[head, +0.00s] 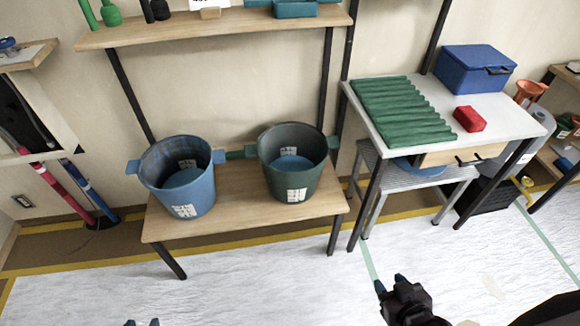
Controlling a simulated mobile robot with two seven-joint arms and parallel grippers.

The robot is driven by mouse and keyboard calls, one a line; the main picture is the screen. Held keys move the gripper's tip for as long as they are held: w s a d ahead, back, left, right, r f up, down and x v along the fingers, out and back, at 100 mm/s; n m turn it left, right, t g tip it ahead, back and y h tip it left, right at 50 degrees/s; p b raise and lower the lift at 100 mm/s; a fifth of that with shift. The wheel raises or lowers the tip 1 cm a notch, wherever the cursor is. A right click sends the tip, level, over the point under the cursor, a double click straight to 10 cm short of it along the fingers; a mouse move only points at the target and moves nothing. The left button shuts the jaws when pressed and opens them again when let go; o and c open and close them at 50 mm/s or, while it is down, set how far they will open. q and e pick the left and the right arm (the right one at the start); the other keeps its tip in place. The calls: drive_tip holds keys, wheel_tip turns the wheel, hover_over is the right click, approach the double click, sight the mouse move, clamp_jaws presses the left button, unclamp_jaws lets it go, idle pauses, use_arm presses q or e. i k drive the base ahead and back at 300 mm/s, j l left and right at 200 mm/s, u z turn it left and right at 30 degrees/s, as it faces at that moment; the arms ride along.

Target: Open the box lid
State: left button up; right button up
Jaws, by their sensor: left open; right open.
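A blue box (474,72) with a dark latch on its front stands at the back right of the white-topped table. Its lid looks shut. My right gripper (390,284) is at the bottom, right of centre, open and empty, in front of the table and well away from the box. My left gripper (142,323) shows only its two fingertips at the bottom edge. They are apart, with nothing seen between them.
On the white table (512,118) lie a green corrugated sheet (400,110) and a small red block (469,119). A blue bucket (182,180) and a dark green bucket (293,165) stand on a wooden bench (240,205). The white-covered floor (270,290) in front is clear.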

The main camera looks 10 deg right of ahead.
sight(485, 57)
drive_tip(key=z, duration=0.4)
drive_tip(key=l+z, duration=0.1)
drive_tip(key=z, duration=0.25)
drive_tip(key=i+z, duration=0.1)
drive_tip(key=z, duration=0.65)
